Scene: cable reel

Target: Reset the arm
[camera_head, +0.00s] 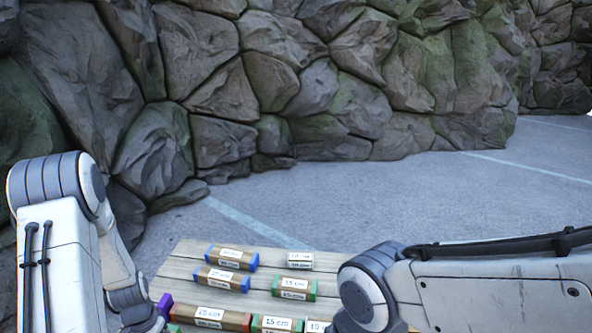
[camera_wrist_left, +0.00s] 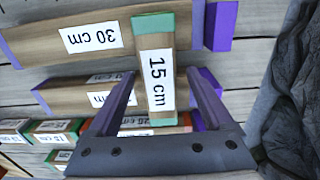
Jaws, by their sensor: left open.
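In the left wrist view my left gripper (camera_wrist_left: 160,76) is open, with one dark finger on each side of a green-ended wooden block labelled 15 cm (camera_wrist_left: 155,85). A gap shows between the block and each finger. That block lies crosswise over or beside purple-ended blocks, one labelled 30 cm (camera_wrist_left: 95,38); I cannot tell whether it rests on them. In the head view my left arm (camera_head: 125,275) reaches down at the left and its gripper is out of frame. My right arm (camera_head: 480,285) comes in from the right; its gripper is not in view.
A pale plank table (camera_head: 185,257) holds several labelled blocks, including blue-ended (camera_head: 232,258) and green-ended (camera_head: 294,287) ones and a small grey-ended one (camera_head: 300,260). Open pavement (camera_head: 400,200) lies beyond it. A rock wall (camera_head: 300,80) stands behind.

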